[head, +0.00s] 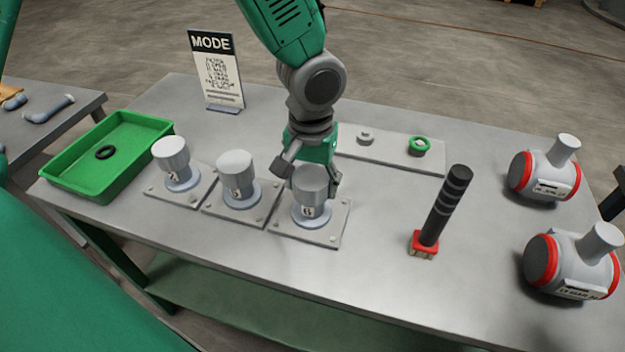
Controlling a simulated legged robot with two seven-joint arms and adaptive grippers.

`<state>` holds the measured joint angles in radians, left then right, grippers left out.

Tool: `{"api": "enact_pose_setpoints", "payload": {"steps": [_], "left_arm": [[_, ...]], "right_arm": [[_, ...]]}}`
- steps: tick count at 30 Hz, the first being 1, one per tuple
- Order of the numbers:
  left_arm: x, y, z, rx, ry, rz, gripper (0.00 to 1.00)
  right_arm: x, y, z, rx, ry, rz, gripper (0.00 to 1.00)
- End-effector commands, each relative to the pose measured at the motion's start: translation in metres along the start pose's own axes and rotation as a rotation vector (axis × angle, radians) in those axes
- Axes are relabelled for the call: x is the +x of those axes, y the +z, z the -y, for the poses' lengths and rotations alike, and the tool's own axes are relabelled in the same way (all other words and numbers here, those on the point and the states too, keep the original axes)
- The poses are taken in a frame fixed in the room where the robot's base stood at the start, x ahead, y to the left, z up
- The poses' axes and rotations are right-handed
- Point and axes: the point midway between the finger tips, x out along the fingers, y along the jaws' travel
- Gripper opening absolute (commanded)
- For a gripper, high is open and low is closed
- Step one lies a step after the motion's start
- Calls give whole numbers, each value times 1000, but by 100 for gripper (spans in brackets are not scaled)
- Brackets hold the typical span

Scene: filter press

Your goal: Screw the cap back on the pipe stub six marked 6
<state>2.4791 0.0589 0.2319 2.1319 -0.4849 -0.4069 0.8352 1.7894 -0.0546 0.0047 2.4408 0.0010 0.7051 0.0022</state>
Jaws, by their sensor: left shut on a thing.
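A grey cylindrical cap (311,180) is held by my left gripper (313,183), whose fingers are shut around its sides. The cap sits upright at the top of pipe stub six (309,221), in line with it. I cannot tell whether it is threaded or only resting there. The stub stands on a square bolted plate, the rightmost of a row of three, and its label appears to read 6. The gripper hides the cap's back. My right gripper is not in view.
Two other capped stubs (236,176) (172,160) stand left of it. A green tray (102,157) holds a black ring. A black-handled brush (440,212) stands to the right, with two red-ended grey vessels (547,172) beyond. A plate (385,150) with small fittings and a MODE sign (216,70) are behind.

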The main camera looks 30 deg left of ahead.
Motion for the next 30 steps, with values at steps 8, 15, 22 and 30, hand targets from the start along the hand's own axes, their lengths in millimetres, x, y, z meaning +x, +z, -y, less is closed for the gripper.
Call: {"api": "enact_pose_setpoints", "payload": {"steps": [8, 15, 22, 30], "left_arm": [[0, 0, 0, 31, 0, 0, 33], [-2, -1, 0, 250, 0, -1, 33], [-1, -2, -1, 408, 1, -3, 33], [0, -2, -1, 422, 2, -7, 33]], "right_arm": [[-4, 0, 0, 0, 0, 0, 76], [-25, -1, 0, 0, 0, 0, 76], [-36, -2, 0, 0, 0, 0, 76], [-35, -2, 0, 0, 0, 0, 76]]}}
